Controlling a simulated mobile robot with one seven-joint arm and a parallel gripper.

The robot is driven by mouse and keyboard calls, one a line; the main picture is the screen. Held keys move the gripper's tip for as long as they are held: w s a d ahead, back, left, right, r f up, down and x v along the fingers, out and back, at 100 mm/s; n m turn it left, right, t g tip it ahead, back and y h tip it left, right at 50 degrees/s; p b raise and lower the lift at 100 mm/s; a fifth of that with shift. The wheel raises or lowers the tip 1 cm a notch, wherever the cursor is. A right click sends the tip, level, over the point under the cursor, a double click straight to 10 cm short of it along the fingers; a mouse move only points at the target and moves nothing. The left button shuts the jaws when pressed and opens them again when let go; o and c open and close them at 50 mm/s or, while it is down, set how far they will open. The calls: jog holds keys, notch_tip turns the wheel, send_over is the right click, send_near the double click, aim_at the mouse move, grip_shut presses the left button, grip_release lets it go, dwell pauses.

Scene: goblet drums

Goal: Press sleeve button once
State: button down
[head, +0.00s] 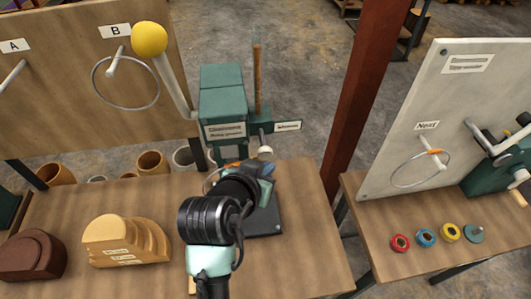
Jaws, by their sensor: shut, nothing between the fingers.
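A green machine (222,105) stands on the wooden table, with a yellow ball on a pale lever (150,40) at its left. A small white label (288,126) on its right side is too small to read surely. A whitish round knob (265,153) sits below that label. I cannot tell whether this knob is the sleeve button. My gripper (265,170) is shut and empty, just below the knob in the picture. Whether it touches the knob is unclear. My arm hides part of the machine's base and front.
Brown and tan curved blocks (110,235) lie at the table's left. A board (85,75) marked A and B stands behind, with a hanging ring. A red post (365,85) rises right of the machine. Another table at right holds a pale board (450,110) and several coloured rings.

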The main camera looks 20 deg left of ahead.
jog(key=shift+s, duration=0.1)
jog(key=shift+s+d+p, duration=0.25)
jog(key=shift+s+d, duration=0.45)
jog(key=shift+s, duration=0.3)
jog(key=shift+s+d+p, duration=0.25)
jog(key=shift+s+d, duration=0.45)
jog(key=shift+s, duration=0.3)
jog(key=w+d+r+t+b, duration=0.2)
jog(key=r+t, duration=0.1)
jog(key=r, duration=0.4)
jog(key=w+d+r+t+y+b, duration=0.1)
jog(key=w+r+t, duration=0.15)
jog(key=r, duration=0.45)
jog(key=w+d+r+t+b, duration=0.2)
jog(key=w+r, duration=0.1)
jog(key=r, duration=0.4)
jog(key=s+d+r+t+b, duration=0.1)
jog(key=s+d+r+t, duration=0.1)
jog(key=r, duration=0.5)
jog(key=s+d+r+t+h+b, duration=0.1)
jog(key=s+d+r+t, duration=0.2)
jog(key=r, duration=0.4)
jog(key=s+d+r+t+b, duration=0.1)
jog(key=s+d+r+t, duration=0.2)
jog(key=r, duration=0.5)
jog(key=s+t, duration=0.1)
jog(key=s, duration=0.1)
jog(key=shift+s+d+m+h, duration=0.25)
jog(key=shift+s+m+h, duration=0.05)
jog(key=shift+s+m, duration=0.1)
